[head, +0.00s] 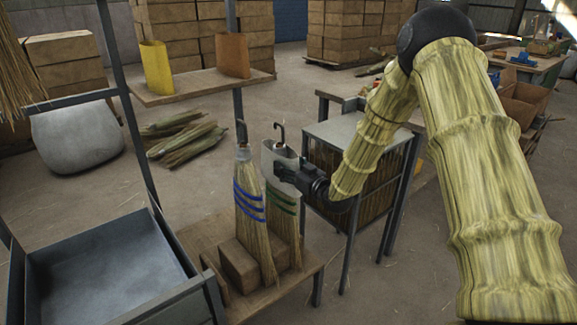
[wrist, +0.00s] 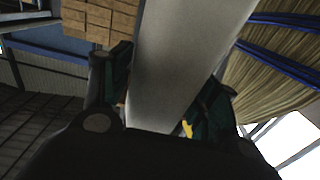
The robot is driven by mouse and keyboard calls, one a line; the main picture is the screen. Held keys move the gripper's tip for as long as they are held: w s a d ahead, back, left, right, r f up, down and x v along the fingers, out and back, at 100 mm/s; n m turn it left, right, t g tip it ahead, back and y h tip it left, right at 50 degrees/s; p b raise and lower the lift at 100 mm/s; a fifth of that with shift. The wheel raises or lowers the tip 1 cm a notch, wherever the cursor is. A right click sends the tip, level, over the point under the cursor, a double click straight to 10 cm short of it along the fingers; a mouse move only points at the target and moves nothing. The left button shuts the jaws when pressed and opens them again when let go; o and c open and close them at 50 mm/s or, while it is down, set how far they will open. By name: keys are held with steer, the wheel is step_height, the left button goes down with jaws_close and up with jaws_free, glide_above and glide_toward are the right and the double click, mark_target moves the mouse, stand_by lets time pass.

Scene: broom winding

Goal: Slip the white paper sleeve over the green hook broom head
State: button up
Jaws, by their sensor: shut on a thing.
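The white paper sleeve (head: 267,156) is around the upper part of the green hook broom head (head: 283,208), whose dark hook (head: 281,130) sticks up from the sleeve's top. Green bands and straw show below the sleeve. My gripper (head: 283,172) is shut on the sleeve from the right. In the wrist view the pale sleeve (wrist: 180,50) runs between both fingers (wrist: 165,85). The blue-banded broom head (head: 247,200) stands close in front to the left and hides part of the green one; it also shows in the wrist view (wrist: 270,75).
Both brooms stand at a wooden block (head: 240,268) on a low wooden table (head: 215,240). A yellow sleeve (head: 157,68) and an orange sleeve (head: 232,56) stand on a shelf (head: 195,86) above. A metal-framed cabinet (head: 345,130) is close behind my gripper. A grey tray (head: 105,270) is at left.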

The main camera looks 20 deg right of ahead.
steer(key=b, duration=0.2)
glide_above(293, 209)
steer(key=w, duration=0.2)
steer(key=shift+w+a+f, duration=0.1)
steer(key=shift+a+f, duration=0.15)
steer(key=shift+f, duration=0.9)
steer(key=shift+w+a+f, duration=0.1)
steer(key=shift+a+f, duration=0.1)
steer(key=shift+f, duration=0.9)
steer(key=shift+f, duration=0.1)
steer(key=shift+f+b, duration=2.75)
steer(key=shift+f, duration=2.55)
steer(key=shift+f+b, duration=0.3)
steer(key=shift+f, duration=0.5)
steer(key=o, duration=0.9)
steer(key=shift+s, duration=0.1)
steer(key=v, duration=1.2)
